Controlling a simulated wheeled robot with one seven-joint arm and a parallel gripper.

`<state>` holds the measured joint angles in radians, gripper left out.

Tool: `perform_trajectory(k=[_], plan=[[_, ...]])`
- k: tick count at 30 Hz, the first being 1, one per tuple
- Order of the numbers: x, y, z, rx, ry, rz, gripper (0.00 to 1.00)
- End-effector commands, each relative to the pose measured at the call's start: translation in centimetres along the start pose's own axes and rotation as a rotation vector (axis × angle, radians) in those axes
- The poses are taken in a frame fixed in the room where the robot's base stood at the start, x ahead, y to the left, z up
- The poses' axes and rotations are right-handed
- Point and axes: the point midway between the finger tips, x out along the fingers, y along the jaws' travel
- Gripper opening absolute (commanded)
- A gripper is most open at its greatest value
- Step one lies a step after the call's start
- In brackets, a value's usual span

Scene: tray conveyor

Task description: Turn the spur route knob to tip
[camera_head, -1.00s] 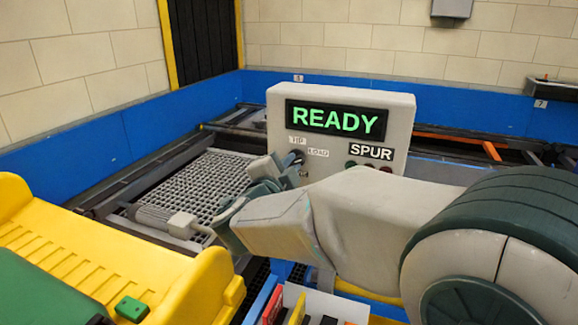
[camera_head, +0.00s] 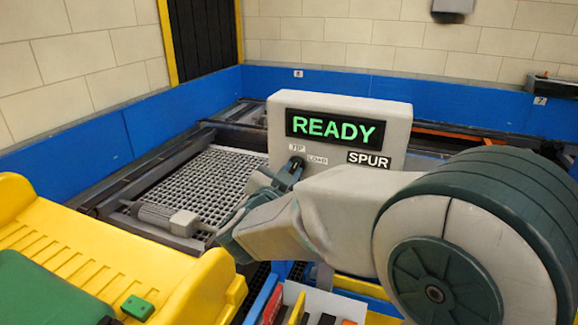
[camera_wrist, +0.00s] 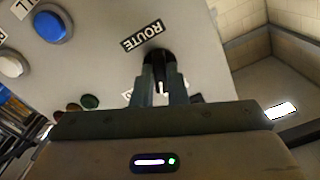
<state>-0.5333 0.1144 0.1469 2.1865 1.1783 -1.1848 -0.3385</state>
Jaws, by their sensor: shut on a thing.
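The route knob (camera_wrist: 157,58) is black with a white pointer mark. It sits on the grey spur panel (camera_head: 400,105) under a ROUTE label (camera_wrist: 142,37) in the wrist view. My gripper (camera_wrist: 162,88) is shut on the knob, one finger on each side. In the head view my gripper (camera_head: 291,170) reaches the panel just below the TIP label (camera_head: 299,147), beside the LOAD label (camera_head: 317,161). Most of the knob is hidden there by the fingers, and I cannot tell which label the pointer faces. The panel display (camera_head: 336,127) reads READY in green.
A blue button (camera_wrist: 53,25) and a white button (camera_wrist: 12,65) are on the panel, with red and green round parts near my gripper. A grey grating (camera_head: 210,180) lies left of the panel. A yellow structure (camera_head: 100,260) fills the front left.

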Motion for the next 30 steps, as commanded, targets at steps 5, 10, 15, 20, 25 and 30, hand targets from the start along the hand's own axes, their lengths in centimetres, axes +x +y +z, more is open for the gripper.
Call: perform_trajectory(k=[5,10,15,20,25,30], plan=[[-0.02,-0.19,-0.28,-0.154,0.0,-0.002,0.0],[-0.02,-0.16,-0.22,-0.276,0.0,-0.002,0.0],[-0.03,-0.11,-0.16,-0.364,0.0,-0.001,0.0],[-0.03,-0.1,-0.14,-0.415,0.002,-0.002,0.0],[-0.03,-0.09,-0.1,-0.441,0.002,-0.002,0.0],[-0.02,-0.09,-0.08,-0.447,0.003,-0.002,0.0]])
